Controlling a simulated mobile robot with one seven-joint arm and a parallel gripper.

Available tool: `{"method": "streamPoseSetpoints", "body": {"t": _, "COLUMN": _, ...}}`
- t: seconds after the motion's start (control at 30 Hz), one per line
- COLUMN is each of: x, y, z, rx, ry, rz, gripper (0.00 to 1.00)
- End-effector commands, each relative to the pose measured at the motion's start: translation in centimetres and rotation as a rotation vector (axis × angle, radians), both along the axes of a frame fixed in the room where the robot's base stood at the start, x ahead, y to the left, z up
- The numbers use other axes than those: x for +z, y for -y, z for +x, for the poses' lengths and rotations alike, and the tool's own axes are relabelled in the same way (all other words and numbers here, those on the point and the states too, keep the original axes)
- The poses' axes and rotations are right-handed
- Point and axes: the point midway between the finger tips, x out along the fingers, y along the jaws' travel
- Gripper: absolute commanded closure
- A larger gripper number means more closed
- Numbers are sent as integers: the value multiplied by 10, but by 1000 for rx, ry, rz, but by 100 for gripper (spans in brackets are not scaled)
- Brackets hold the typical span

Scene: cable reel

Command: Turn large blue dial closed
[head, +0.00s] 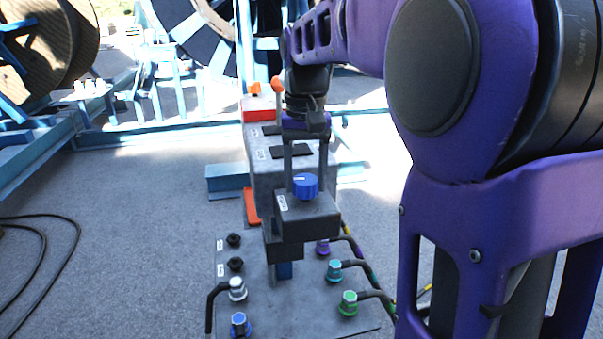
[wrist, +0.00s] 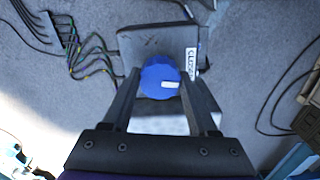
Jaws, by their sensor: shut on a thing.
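The large blue dial (head: 305,186) sits on top of a small grey box (head: 308,220) on a post. In the wrist view the dial (wrist: 160,77) lies between my two fingers, with a white mark pointing to the right and slightly down. A label reading "CLOSED" (wrist: 191,62) is on the right edge of the box's top. My gripper (head: 307,172) reaches down from above and is shut on the dial, one finger on each side. The finger tips are partly hidden by the dial and box.
Below is a grey panel (head: 290,305) with green, teal, purple, white and blue connectors and cables. Behind the box stands a grey cabinet (head: 262,180) with orange parts. Large cable reels (head: 45,45) and blue frames are at the back.

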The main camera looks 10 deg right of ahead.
Motion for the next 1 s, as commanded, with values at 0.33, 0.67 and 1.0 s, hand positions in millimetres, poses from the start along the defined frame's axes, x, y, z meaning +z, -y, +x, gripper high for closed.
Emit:
{"method": "streamPoseSetpoints", "body": {"t": 0.33, "x": 0, "y": 0, "z": 0, "rx": 156, "ry": -1, "rz": 0, "gripper": 96}}
{"method": "streamPoseSetpoints", "body": {"t": 0.67, "x": 0, "y": 0, "z": 0, "rx": 192, "ry": -1, "rz": 0, "gripper": 96}}
{"method": "streamPoseSetpoints", "body": {"t": 1.0, "x": 0, "y": 0, "z": 0, "rx": 192, "ry": 0, "rz": 0, "gripper": 28}}
